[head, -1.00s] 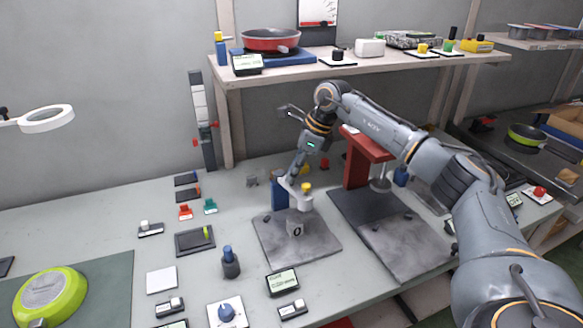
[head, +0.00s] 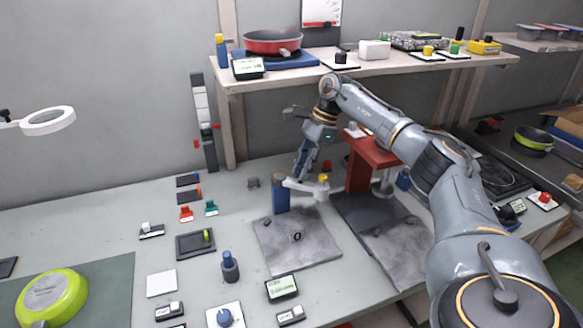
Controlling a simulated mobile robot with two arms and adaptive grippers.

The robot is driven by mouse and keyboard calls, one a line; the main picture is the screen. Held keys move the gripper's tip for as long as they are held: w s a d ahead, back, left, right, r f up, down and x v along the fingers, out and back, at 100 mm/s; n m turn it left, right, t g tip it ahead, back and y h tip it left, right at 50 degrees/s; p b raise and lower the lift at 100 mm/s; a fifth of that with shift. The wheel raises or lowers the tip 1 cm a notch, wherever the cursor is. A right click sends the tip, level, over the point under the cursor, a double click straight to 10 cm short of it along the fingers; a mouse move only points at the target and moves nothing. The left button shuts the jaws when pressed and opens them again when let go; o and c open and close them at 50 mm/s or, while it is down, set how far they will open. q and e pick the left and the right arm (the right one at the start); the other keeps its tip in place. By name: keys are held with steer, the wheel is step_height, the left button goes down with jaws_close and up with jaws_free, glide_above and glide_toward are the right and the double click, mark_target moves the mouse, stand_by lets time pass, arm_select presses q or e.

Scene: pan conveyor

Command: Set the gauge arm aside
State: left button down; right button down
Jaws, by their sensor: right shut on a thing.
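The gauge arm (head: 308,188) is a pale bar on a blue post (head: 281,197) at the back edge of a grey plate (head: 315,245). It points to the right, with a yellow knob (head: 323,178) near its free end. My right gripper (head: 302,178) reaches down from behind and is shut on the gauge arm, between the post and the knob. The exact contact of the fingers is too small to make out. My left gripper is not in view.
A red press (head: 372,160) stands close to the right of the gauge arm, over a second dark plate (head: 380,245). A shelf (head: 340,72) with a red pan (head: 272,41) is above. A green pan (head: 50,297) lies at the lower left.

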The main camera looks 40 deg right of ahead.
stand_by(0.4)
steer(key=c, duration=1.2)
jaws_free()
steer(key=v, duration=0.7)
steer(key=shift+d+r, duration=0.15)
steer(key=shift+r, duration=0.05)
steer(key=shift+c, duration=0.4)
